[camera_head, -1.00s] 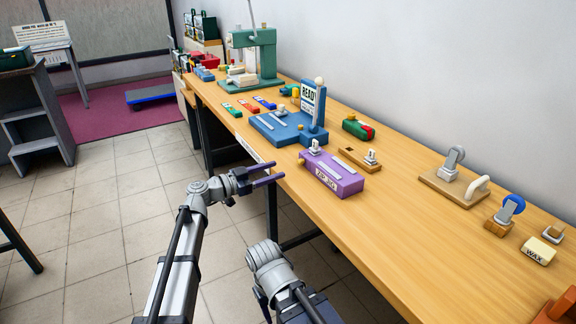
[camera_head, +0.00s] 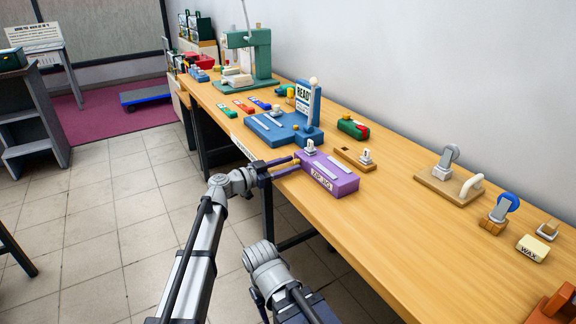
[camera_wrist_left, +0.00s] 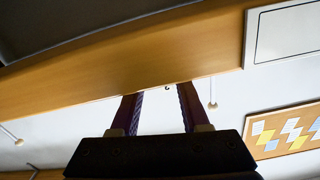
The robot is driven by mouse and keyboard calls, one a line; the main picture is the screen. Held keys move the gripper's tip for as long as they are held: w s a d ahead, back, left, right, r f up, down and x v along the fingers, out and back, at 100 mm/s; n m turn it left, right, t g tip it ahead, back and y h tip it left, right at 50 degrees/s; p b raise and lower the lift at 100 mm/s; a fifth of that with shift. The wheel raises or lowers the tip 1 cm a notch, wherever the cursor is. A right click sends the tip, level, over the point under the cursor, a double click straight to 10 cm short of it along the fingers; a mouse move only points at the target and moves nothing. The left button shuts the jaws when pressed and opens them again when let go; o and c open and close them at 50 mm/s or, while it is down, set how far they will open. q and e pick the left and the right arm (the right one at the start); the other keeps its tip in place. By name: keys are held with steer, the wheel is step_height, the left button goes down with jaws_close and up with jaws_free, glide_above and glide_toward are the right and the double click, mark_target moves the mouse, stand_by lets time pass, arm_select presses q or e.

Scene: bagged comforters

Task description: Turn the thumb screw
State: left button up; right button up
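A purple jig (camera_head: 335,182) with a lettered front sits at the front edge of the bench. A white clamp-like part (camera_head: 310,148) stands on its left end. A small yellowish piece (camera_head: 297,157) shows beside that end; I cannot tell for sure whether it is the thumb screw. My left gripper (camera_head: 293,165) reaches over the bench edge, its fingers apart, their tips close to the jig's left end. Contact cannot be told. In the left wrist view the two fingers (camera_wrist_left: 160,98) are spread with nothing visible between them. My right gripper (camera_head: 262,305) is low at the bottom, mostly hidden.
A blue fixture (camera_head: 270,128) with a READY sign (camera_head: 307,103) stands behind the jig. A green press (camera_head: 250,55) stands further back.

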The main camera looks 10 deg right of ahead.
arm_select(q)
jaws_close()
stand_by(0.5)
steer(key=shift+n, duration=3.4)
steer(key=shift+o, duration=0.9)
jaws_free()
